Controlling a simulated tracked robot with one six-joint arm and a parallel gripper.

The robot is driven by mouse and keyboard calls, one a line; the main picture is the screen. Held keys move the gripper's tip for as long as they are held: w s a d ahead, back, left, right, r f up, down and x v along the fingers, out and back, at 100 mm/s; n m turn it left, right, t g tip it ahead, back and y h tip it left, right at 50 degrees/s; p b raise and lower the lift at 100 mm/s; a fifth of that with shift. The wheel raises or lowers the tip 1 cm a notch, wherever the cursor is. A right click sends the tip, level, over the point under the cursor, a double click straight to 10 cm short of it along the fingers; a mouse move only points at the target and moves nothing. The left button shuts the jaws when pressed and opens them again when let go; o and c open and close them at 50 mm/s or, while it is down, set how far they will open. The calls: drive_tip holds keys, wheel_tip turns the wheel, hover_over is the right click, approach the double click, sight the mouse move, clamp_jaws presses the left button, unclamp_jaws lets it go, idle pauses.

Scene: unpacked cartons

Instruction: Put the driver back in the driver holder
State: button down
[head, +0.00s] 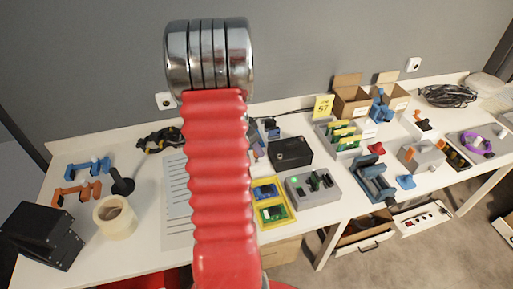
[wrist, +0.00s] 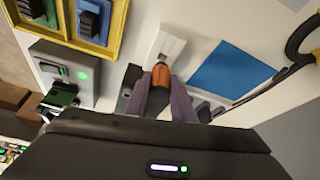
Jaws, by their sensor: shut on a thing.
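In the wrist view my gripper (wrist: 158,90) is shut on an orange piece (wrist: 161,76), which looks like the handle of the driver. Most of the driver is hidden between the fingers. A white piece (wrist: 170,44) shows just beyond the orange piece; I cannot tell whether it belongs to the driver or lies on the table. In the head view my red arm covers the middle of the table and hides the gripper and the driver. I cannot make out the driver holder for certain in either view.
A yellow tray (head: 283,192) with blue and green boards lies beside a grey fixture (head: 328,195) with a green light. A black box (head: 291,152) stands behind them. In the wrist view a blue sheet (wrist: 230,70) lies to the right. A tape roll (head: 114,217) stands at left.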

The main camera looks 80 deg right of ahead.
drive_tip(key=shift+f, duration=0.55)
drive_tip(key=c, duration=1.4)
unclamp_jaws()
drive_tip(key=shift+c, duration=0.2)
drive_tip(key=v, duration=1.3)
drive_tip(key=shift+r, duration=0.35)
drive_tip(key=shift+w, duration=0.1)
